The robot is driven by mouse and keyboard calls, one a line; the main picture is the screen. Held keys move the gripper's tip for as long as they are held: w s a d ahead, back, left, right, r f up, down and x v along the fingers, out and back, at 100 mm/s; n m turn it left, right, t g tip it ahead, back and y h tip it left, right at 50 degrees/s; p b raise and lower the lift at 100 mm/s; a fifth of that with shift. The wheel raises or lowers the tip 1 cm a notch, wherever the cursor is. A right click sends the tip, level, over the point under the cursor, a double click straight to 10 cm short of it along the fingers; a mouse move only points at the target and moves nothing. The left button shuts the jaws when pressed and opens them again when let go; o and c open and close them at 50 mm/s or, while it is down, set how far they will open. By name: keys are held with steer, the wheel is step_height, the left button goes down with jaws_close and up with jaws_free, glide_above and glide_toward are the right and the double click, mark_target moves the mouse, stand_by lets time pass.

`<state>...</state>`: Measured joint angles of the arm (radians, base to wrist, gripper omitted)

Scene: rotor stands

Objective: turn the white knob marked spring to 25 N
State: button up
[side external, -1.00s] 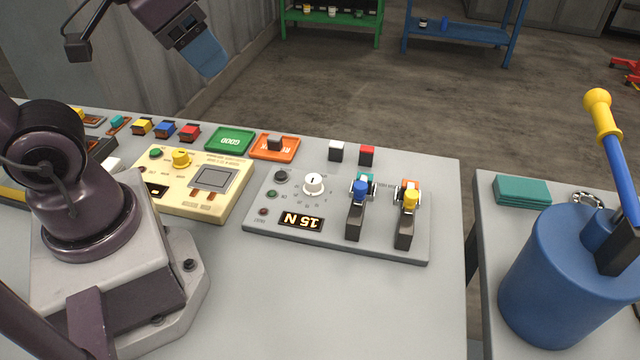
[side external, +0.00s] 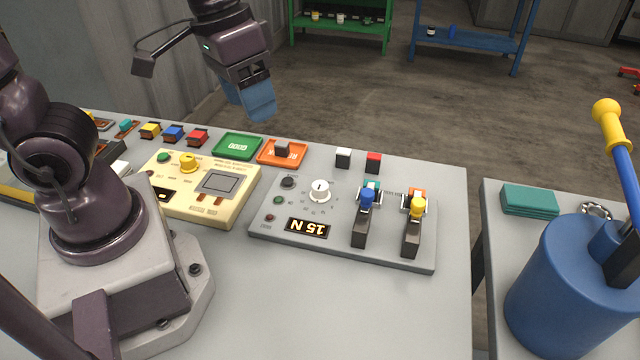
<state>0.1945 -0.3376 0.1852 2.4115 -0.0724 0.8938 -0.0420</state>
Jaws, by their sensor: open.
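The white knob (side external: 319,191) sits on the grey panel (side external: 342,258), with a dark pointer mark on its top. The panel's display (side external: 307,228) shows 15 N, upside down in this view. My gripper (side external: 256,108) is in the air above the back of the table, up and to the left of the knob. Its blue fingers point down, are open, and are apart from everything. The gap between the fingers is hard to see from here.
On the panel, right of the knob, stand a blue-topped lever (side external: 366,205) and a yellow-topped lever (side external: 415,210). A cream panel (side external: 190,205) with a yellow knob lies to the left. Green (side external: 238,146) and orange (side external: 270,157) trays lie behind. A blue cylinder (side external: 560,290) stands right.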

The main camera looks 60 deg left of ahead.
steer(key=w+f+n+g, duration=0.3)
steer(key=w+f+n, duration=0.2)
steer(key=f+n, duration=0.15)
steer(key=n+t+y, duration=0.1)
steer(key=n, duration=1.4)
glide_above(320, 185)
step_height(320, 185, down, 7)
step_height(320, 185, down, 13)
steer(key=shift+f, duration=0.1)
steer(key=c, duration=0.9)
